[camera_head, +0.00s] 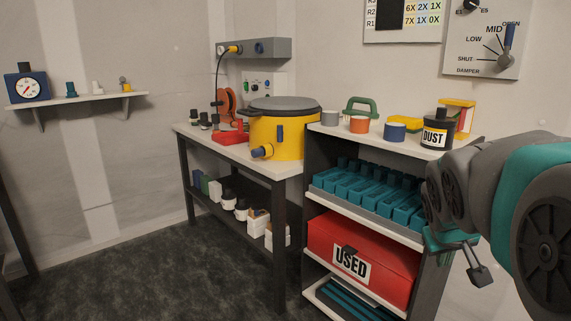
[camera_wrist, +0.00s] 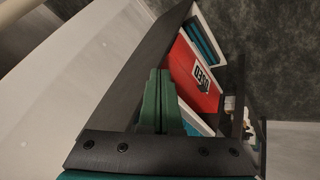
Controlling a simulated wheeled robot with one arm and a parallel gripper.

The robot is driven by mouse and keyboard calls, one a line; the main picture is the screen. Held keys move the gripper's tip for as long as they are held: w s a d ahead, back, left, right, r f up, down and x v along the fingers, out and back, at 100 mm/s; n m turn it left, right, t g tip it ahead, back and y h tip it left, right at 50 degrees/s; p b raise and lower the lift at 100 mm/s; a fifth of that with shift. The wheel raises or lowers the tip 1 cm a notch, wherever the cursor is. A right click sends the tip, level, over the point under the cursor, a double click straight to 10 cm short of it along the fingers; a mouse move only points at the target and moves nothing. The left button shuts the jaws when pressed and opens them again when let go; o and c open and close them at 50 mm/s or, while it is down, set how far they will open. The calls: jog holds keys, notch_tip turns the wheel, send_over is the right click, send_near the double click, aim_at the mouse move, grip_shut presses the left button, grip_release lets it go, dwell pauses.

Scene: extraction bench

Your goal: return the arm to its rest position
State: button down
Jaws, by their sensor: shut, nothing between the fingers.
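My gripper shows in the wrist view (camera_wrist: 160,100) as two green fingers pressed together, with nothing between them. In the head view my arm comes in from the right edge, and the gripper end (camera_head: 476,272) hangs low beside the right end of the shelf unit (camera_head: 310,196). In the wrist view the fingers lie over the dark side panel (camera_wrist: 125,105) of that unit. I cannot tell how far the fingers are from the panel.
The shelf unit holds a red USED box (camera_head: 362,258), teal trays (camera_head: 368,190) and a black DUST jar (camera_head: 437,130). A yellow drum (camera_head: 278,138) stands on the bench (camera_head: 200,137) to its left. The floor (camera_head: 130,265) at left is clear.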

jog(key=s+a+f+g+y, duration=0.1)
jog(key=s+a+f+g, duration=0.1)
jog(key=s+a+f, duration=0.3)
jog(key=s+a+f+g+y, duration=0.1)
jog(key=s+a+f+g, duration=0.2)
jog(key=s, duration=0.9)
jog(key=s+a+f+g+y, duration=0.2)
jog(key=s+a+f, duration=0.4)
jog(key=s, duration=0.3)
jog(key=shift+s+a+f, duration=0.25)
jog(key=shift+a+f, duration=0.1)
jog(key=shift+a, duration=0.4)
jog(key=c, duration=1.6)
grip_release()
